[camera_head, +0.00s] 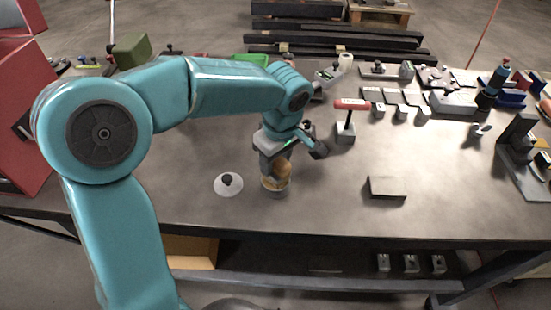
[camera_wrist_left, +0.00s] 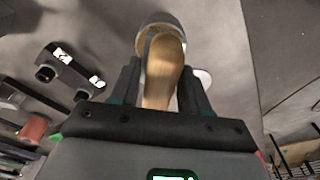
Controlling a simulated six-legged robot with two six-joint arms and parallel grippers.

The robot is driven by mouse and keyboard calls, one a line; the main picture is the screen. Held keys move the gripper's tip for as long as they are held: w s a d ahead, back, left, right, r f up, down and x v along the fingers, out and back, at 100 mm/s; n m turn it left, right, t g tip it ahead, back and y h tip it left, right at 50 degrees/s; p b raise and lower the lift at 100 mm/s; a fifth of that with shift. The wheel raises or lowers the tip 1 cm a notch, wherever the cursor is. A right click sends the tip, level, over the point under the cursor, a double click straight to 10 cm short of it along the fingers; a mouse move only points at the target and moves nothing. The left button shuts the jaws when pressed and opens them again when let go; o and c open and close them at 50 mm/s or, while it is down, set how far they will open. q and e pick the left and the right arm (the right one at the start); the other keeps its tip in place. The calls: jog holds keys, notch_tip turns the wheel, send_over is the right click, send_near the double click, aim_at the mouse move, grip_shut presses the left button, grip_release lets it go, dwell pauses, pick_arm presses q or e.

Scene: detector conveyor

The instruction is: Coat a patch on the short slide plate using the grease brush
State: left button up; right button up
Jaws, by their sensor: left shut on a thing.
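My left gripper (camera_head: 284,160) reaches down over the table and is shut on the grease brush (camera_head: 279,170), whose tan wooden body shows below the jaws. In the left wrist view the brush (camera_wrist_left: 162,70) sits between the two dark fingers (camera_wrist_left: 160,88). The brush's lower end is in or just over a small round grease pot (camera_head: 274,190); its bristles are hidden. The pot's grey rim (camera_wrist_left: 158,20) shows behind the brush in the wrist view. A low dark plate with a lighter top (camera_head: 386,187), likely the short slide plate, lies to the right. My right gripper is not in view.
A white lid with a black knob (camera_head: 228,184) lies left of the pot. Several metal parts and a blue tool (camera_head: 496,82) fill the back right. The table between pot and plate is clear.

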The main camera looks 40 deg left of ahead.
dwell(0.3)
pick_arm(q)
notch_tip(320, 180, up, 7)
jog(key=p, duration=0.5)
jog(key=shift+f, duration=0.1)
dwell(0.8)
